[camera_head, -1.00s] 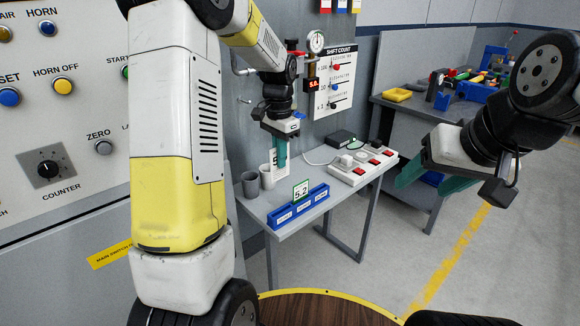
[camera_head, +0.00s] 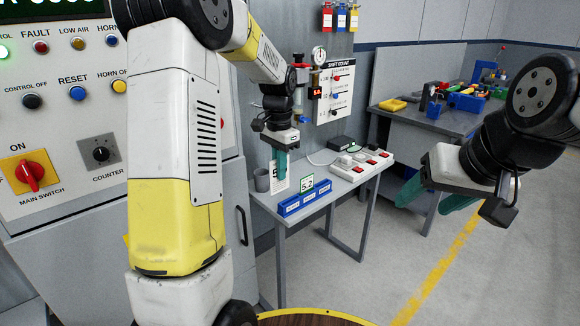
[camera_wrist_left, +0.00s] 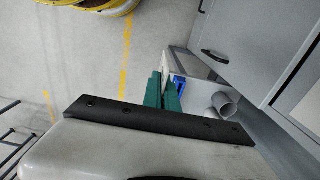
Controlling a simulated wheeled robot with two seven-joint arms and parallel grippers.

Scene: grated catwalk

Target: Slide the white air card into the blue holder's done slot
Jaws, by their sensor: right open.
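A white card (camera_head: 279,182) with a dark figure on it hangs upright at the fingertips of my left gripper (camera_head: 281,164). The fingers look closed on its upper part. In the left wrist view the teal fingers (camera_wrist_left: 164,92) are close together, and the card is hard to make out. A green-edged card marked 5.2 (camera_head: 307,183) stands at the holder. I cannot read the slot labels. My right gripper (camera_head: 436,198) is open and empty, away from the table.
A grey cup (camera_head: 262,180) stands just left of the card; it also shows in the left wrist view (camera_wrist_left: 225,104). A control panel (camera_head: 60,120) rises at left.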

